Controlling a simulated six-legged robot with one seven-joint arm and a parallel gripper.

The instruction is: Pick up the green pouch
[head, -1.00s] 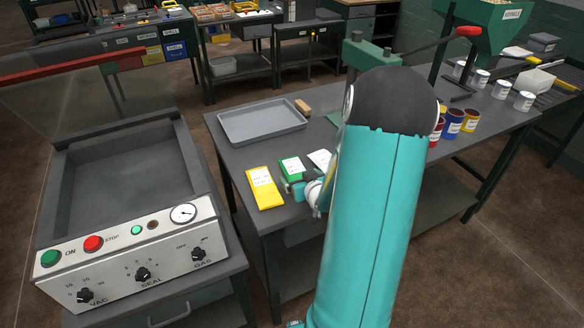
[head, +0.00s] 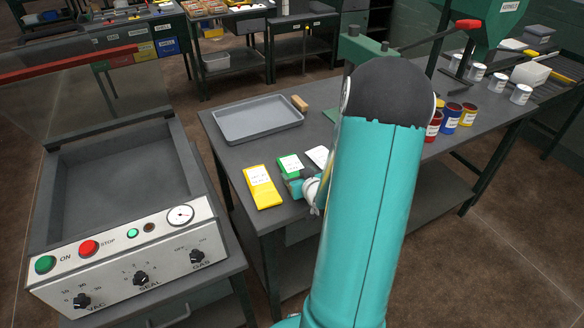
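The green pouch (head: 290,165) lies on the grey workbench, with a white label on its face. A yellow pouch (head: 262,187) lies to its left and a white pouch or card (head: 317,156) to its right. My gripper (head: 291,184) is at the near edge of the green pouch, low over the bench. My teal arm hides much of the bench to the right. The fingers are too small and partly hidden, so I cannot tell if they are open or touching the pouch.
A grey tray (head: 258,138) lies behind the pouches, with a small tan block (head: 299,103) beside it. A vacuum sealer (head: 125,215) stands at the left. Coloured cans (head: 451,117) stand to the right of my arm. A green hand press (head: 362,48) is behind.

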